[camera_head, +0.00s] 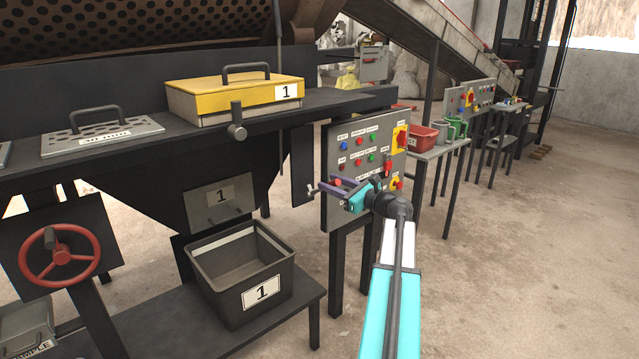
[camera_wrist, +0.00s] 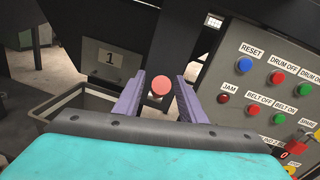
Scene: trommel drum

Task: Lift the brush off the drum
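The perforated rusty drum (camera_head: 130,28) fills the top left of the head view. I cannot make out the brush in either view. My gripper (camera_head: 326,184) is in front of the lower left of the grey control panel (camera_head: 352,150), its purple fingers apart. A round red knob (camera_wrist: 161,86) shows between the fingertips in the wrist view, with a thin gap on each side; whatever carries it is hidden. The panel (camera_wrist: 255,95) stands to the right there, with labelled buttons such as RESET, DRUM OFF, JAM and BELT OFF.
A yellow-topped box marked 1 (camera_head: 235,92) and a perforated lid (camera_head: 100,138) sit on the dark ledge. A grey bin marked 1 (camera_head: 240,275) stands below the chute. A red handwheel (camera_head: 60,257) is at left. A small table (camera_head: 432,150) with containers stands right of the panel.

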